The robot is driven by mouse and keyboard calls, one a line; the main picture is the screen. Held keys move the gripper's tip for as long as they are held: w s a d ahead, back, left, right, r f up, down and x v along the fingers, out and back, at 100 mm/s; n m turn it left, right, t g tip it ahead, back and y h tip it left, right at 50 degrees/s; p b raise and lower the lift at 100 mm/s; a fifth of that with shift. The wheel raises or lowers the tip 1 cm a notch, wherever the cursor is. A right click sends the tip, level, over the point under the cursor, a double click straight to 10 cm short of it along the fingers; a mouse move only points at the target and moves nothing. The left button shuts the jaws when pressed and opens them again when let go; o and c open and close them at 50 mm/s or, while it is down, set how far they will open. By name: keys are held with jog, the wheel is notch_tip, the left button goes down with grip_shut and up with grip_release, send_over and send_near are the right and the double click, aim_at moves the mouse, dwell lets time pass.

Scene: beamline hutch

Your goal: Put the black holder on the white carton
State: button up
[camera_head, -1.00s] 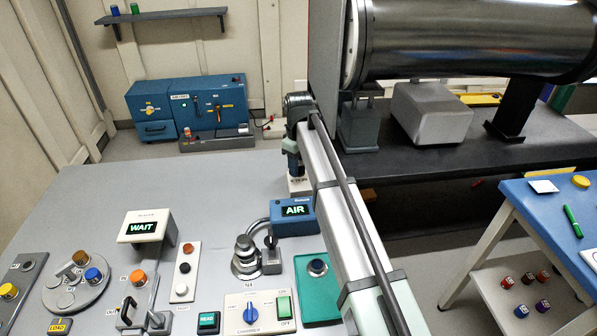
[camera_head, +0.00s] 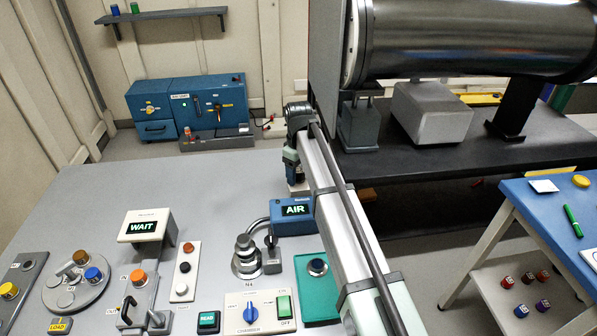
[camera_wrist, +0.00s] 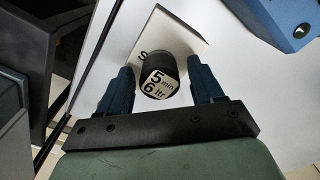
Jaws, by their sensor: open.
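A black round holder (camera_wrist: 150,74) with a white top face printed "5 min 6 ltr" shows in the wrist view. It appears to stand upright on the white carton (camera_wrist: 181,40), which is partly hidden behind it; exact contact is hard to see. My gripper (camera_wrist: 161,80) is open, with one blue finger on each side of the holder and a visible gap to the right finger. In the head view, my gripper (camera_head: 293,176) points down at the table's far right edge, above a white patch of the carton (camera_head: 299,189); the holder is hidden there.
A blue AIR display (camera_head: 294,213) stands close in front of my gripper. A metal post (camera_head: 245,256), a chamber switch panel (camera_head: 262,313) and a teal plate (camera_head: 312,285) lie nearer. The grey table (camera_head: 215,190) is clear to the left of my gripper.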

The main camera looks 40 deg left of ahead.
aim_at(299, 170)
notch_tip(299, 170, up, 12)
jog(key=shift+r, duration=0.15)
dwell(0.6)
jog(key=shift+w, duration=0.1)
